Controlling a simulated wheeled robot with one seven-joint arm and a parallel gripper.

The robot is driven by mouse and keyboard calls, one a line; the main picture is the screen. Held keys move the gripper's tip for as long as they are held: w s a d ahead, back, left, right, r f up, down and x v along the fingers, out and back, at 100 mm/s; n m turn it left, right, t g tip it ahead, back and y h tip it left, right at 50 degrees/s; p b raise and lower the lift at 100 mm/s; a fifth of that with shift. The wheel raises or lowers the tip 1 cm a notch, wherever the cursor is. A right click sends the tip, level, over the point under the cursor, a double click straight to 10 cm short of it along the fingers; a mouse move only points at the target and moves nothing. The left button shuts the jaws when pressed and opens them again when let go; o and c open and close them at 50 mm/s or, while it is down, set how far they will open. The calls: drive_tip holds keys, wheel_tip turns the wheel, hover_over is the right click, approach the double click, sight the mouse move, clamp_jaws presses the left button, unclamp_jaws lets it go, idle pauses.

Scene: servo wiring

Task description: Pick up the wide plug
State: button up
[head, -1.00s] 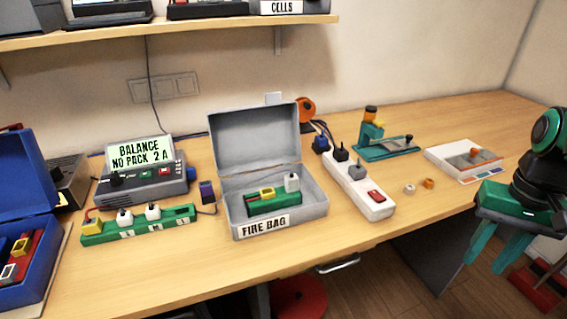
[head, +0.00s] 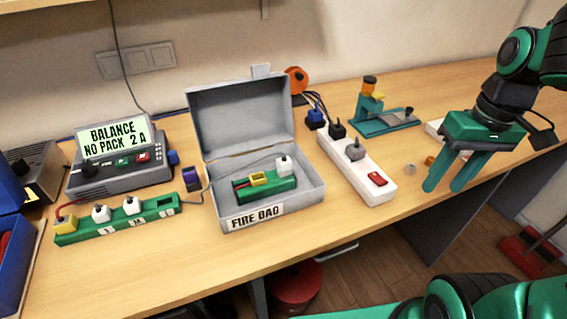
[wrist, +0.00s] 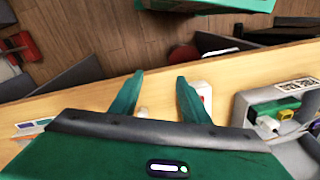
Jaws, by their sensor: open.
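I cannot tell for certain which plug is the wide one. A grey plug (head: 355,149) and a black plug (head: 337,129) sit in the white power strip (head: 358,176), with a blue plug (head: 315,119) at its far end. My gripper (head: 442,189) is open and empty, fingers pointing down, to the right of the strip near the bench's front edge. The wrist view shows its spread fingers (wrist: 158,80) with part of the white strip (wrist: 204,92) beyond.
The open grey fire bag box (head: 312,196) holds a green pack (head: 268,189) left of the strip. A teal stand (head: 385,122) is behind the strip. The bench front between box and strip is clear.

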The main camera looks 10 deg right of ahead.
drive_tip(key=w+a+r+n, duration=0.1)
drive_tip(key=w+a+n, duration=0.1)
drive_tip(key=w+a, duration=0.1)
drive_tip(key=w+a+r+n+y, duration=0.1)
drive_tip(key=w+a+n, duration=0.2)
drive_tip(key=w+a+r+n, duration=0.1)
drive_tip(key=w+a+n, duration=0.1)
drive_tip(key=a+n, duration=0.1)
drive_tip(key=shift+w+a, duration=0.25)
drive_tip(key=shift+w, duration=0.15)
drive_tip(key=w+a+r+n+y, duration=0.1)
drive_tip(key=w+a+n, duration=0.2)
drive_tip(key=a+n, duration=0.15)
drive_tip(key=n+g+y, duration=0.1)
drive_tip(key=n+g, duration=0.1)
drive_tip(key=n, duration=0.7)
approach(285, 159)
drive_tip(key=shift+n+y, duration=0.25)
drive_tip(key=shift+y, duration=0.05)
drive_tip(key=x, duration=0.4)
drive_tip(key=shift+s+f, duration=0.3)
drive_tip(key=shift+f, duration=0.05)
drive_tip(key=shift+x, duration=2.85)
drive_tip(key=shift+w+d+f, duration=0.1)
drive_tip(key=shift+w, duration=0.1)
clamp_jaws()
